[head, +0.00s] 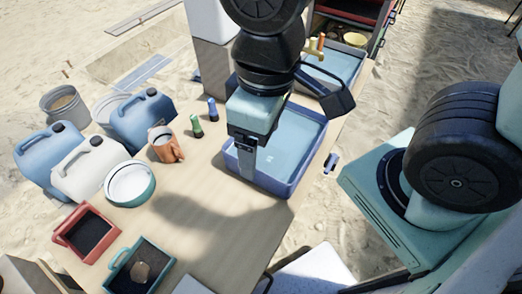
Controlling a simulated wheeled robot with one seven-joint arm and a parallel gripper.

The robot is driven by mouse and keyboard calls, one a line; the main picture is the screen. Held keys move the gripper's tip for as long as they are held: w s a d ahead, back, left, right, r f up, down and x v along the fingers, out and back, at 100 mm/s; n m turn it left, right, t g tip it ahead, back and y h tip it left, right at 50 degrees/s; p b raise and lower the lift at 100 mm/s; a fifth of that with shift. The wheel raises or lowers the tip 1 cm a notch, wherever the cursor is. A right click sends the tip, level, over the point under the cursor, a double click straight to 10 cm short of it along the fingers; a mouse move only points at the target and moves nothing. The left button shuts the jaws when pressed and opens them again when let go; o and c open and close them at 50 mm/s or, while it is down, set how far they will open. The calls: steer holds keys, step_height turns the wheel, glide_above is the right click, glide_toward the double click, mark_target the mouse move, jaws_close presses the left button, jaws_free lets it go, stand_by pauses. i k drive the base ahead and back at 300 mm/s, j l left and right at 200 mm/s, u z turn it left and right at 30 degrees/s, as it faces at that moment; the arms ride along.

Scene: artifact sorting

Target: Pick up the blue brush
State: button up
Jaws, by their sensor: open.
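A small upright blue object (212,109), which looks like the blue brush, stands on the wooden table left of my arm. A similar green one (197,126) stands just left of and in front of it. My gripper (247,168) points down at the near left part of the blue water basin (302,190). It is open, with nothing seen between its fingers. It is to the right of the blue object and apart from it. The far finger is mostly hidden.
A red tray (86,233) and green tray (140,266) lie at front left. The table's middle front (205,215) is clear.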

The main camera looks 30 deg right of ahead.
mark_target(213, 112)
steer(key=i+l+u, duration=0.15)
steer(key=l+u, duration=0.35)
steer(key=i+l+u, duration=0.1)
steer(key=l+u, duration=0.7)
steer(key=u, duration=0.15)
